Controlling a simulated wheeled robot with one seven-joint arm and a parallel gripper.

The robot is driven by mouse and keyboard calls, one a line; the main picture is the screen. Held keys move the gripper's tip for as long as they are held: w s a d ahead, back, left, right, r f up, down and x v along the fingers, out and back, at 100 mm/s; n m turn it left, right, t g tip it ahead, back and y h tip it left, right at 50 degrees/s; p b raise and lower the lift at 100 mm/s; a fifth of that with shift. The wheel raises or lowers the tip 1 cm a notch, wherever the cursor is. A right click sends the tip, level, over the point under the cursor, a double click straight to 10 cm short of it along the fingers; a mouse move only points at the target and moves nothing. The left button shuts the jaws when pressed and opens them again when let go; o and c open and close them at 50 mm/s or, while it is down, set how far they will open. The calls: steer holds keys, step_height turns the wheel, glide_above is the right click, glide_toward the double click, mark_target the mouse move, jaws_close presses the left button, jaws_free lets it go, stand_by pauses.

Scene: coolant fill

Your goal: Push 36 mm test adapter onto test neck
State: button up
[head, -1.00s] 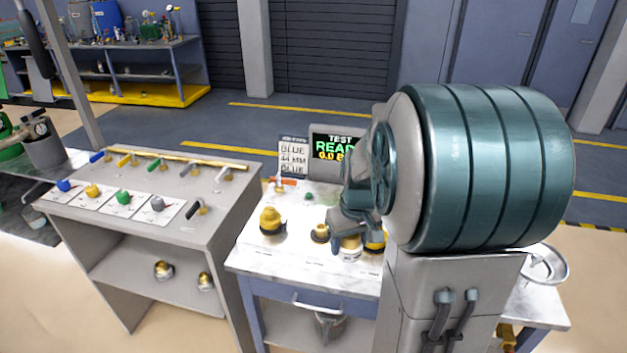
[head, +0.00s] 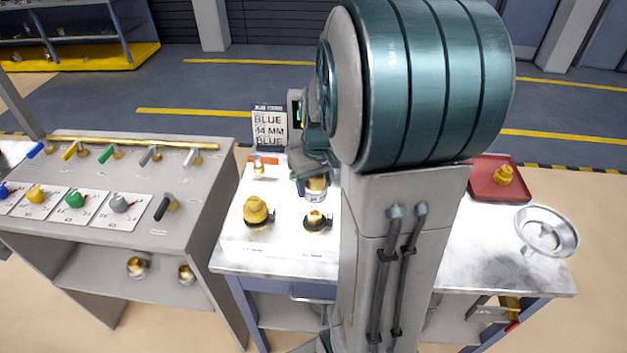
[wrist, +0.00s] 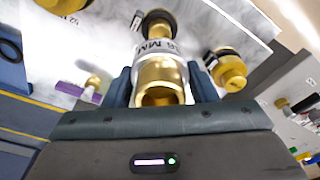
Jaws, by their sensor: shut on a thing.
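The adapter (head: 317,186) is brass with a white band. In the wrist view the adapter (wrist: 160,78) sits between the fingers, its band lettered "MM"; the size number is hard to read. My gripper (head: 312,178), also in the wrist view (wrist: 160,88), is shut on it. In the head view the adapter shows just behind the middle neck (head: 316,219), a short brass fitting with a dark collar on the bench. The neck (wrist: 158,20) lies beyond the adapter's far end in the wrist view. I cannot tell the height between them. My arm hides part of the bench.
A larger yellow-topped fitting (head: 257,211) stands left of the middle neck. A valve with an orange handle (head: 262,163) is behind it. A sign (head: 269,128) reads "BLUE 44 MM BLUE". A red tray (head: 482,192) and a metal bowl (head: 546,230) are at right. A valve cabinet (head: 140,190) stands left.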

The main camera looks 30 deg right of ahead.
mark_target(318, 178)
steer(key=shift+f, duration=0.15)
steer(key=shift+f+b, duration=2.5)
steer(key=shift+f, duration=0.25)
steer(key=shift+f+b, duration=1.6)
steer(key=o, duration=1.1)
steer(key=shift+r, duration=0.1)
steer(key=r, duration=0.4)
steer(key=s+r, duration=0.1)
steer(key=r, duration=0.7)
steer(key=shift+s+r, duration=0.1)
steer(key=shift+s, duration=0.15)
steer(key=shift+s+r, duration=0.1)
steer(key=shift+r, duration=0.55)
steer(key=shift+a, duration=0.1)
